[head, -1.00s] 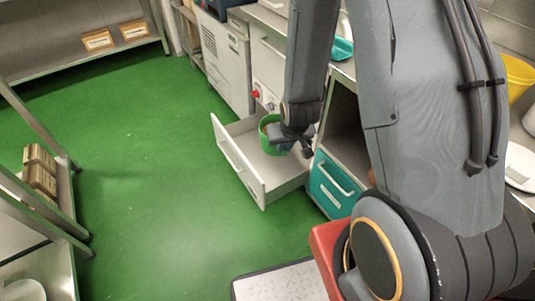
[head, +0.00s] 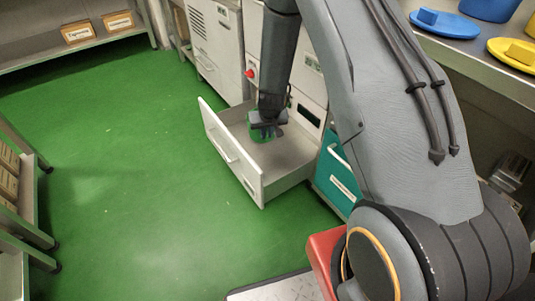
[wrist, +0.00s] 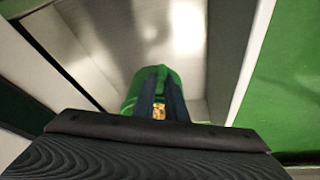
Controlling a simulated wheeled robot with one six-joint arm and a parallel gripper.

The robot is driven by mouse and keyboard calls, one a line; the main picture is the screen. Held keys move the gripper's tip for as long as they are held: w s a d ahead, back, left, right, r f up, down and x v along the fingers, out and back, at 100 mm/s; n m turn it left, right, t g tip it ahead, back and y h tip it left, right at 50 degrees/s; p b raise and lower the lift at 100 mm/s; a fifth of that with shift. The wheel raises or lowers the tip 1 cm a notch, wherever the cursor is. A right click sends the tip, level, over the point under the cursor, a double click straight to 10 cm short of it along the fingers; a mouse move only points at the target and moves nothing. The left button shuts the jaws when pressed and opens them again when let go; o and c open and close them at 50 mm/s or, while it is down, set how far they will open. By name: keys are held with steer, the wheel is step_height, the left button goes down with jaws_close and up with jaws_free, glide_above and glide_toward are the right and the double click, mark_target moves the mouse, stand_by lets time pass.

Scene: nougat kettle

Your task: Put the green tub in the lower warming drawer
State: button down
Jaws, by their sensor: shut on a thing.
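The green tub (head: 257,136) is between the fingers of my gripper (head: 267,129), which points down and is shut on it. The tub is inside the outline of the open white lower drawer (head: 233,158), toward its back left part. In the wrist view the tub (wrist: 150,82) shows beyond the dark fingers (wrist: 160,103), with something brownish inside it, over the drawer's bare metal floor (wrist: 120,35). I cannot tell whether the tub's base touches that floor. My gripper hides part of the tub.
A teal drawer front (head: 338,178) stands just right of the open drawer. The cabinet with a red knob (head: 250,73) rises behind it. Green floor (head: 130,180) is clear at left.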

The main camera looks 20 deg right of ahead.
steer(key=w+f+b, duration=0.1)
steer(key=w+f, duration=0.1)
steer(key=w+f+b, duration=0.2)
steer(key=shift+a+f, duration=0.15)
steer(key=shift+f, duration=0.25)
steer(key=shift+w+f+b, duration=0.1)
steer(key=shift+f+b, duration=2.2)
steer(key=shift+f, duration=2.85)
steer(key=c, duration=1.8)
jaws_free()
steer(key=shift+r, duration=0.1)
steer(key=p+v, duration=0.4)
steer(key=v, duration=0.8)
